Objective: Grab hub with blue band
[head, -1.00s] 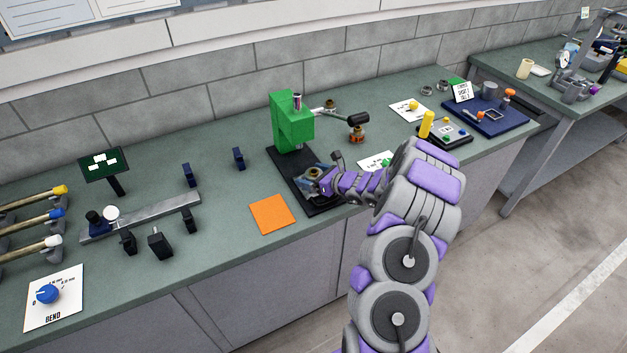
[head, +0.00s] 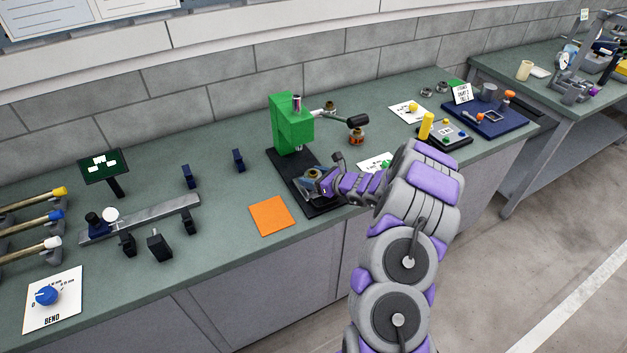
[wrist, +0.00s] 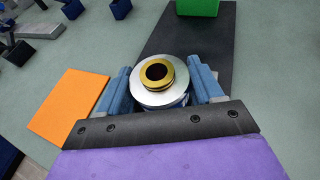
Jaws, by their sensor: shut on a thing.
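The hub (wrist: 152,92) shows in the wrist view as a round silver flange with a gold ring and a dark bore on top. A little blue shows under the flange, but most of its side is hidden. My gripper (wrist: 161,80) has a blue-grey finger on each side of the hub and is shut on it. In the head view, my gripper (head: 318,180) is low over the black base plate (head: 297,182) in front of the green press (head: 292,125). The hub is small there and partly hidden by my gripper.
An orange square (head: 272,215) lies left of the black plate. The press's lever with a black knob (head: 357,121) reaches out to the right. An orange-and-dark part (head: 356,137) stands behind my arm.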

